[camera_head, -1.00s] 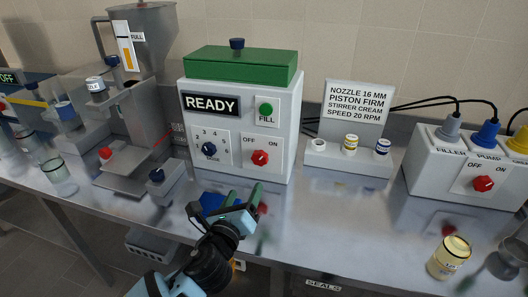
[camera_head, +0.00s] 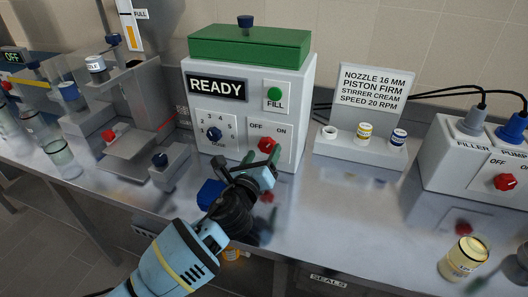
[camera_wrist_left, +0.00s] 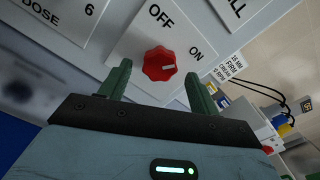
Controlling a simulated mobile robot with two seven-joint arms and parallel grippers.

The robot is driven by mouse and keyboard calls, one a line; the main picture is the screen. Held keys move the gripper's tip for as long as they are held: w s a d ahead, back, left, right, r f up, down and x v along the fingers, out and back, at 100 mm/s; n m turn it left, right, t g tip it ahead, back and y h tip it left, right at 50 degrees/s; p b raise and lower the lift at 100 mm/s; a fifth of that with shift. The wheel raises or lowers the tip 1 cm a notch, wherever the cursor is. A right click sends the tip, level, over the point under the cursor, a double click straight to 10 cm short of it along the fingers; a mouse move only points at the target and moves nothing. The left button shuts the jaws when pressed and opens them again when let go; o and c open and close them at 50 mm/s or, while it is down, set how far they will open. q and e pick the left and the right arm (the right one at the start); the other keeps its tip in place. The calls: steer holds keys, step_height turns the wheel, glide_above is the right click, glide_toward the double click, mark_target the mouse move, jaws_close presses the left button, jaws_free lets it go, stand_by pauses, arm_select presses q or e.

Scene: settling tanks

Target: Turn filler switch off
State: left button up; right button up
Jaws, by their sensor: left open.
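The filler machine is a white box with a green lid (camera_head: 250,47) and a READY display (camera_head: 216,87). Its red OFF/ON knob (camera_head: 266,145) is on the lower right of the front panel. In the left wrist view the knob (camera_wrist_left: 158,64) shows a white mark pointing toward ON. My left gripper (camera_head: 261,157) is open just in front of the knob. In the wrist view its two green fingers (camera_wrist_left: 159,75) stand on either side of the knob, with visible gaps. Nothing is held.
A white box with FILLER and PUMP plugs and another red switch (camera_head: 505,182) stands at the right. A sign stand (camera_head: 368,105) with small jars is between. A blue block (camera_head: 209,194) lies near my gripper.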

arm_select(q)
steer(key=shift+x, duration=1)
steer(key=c, duration=1)
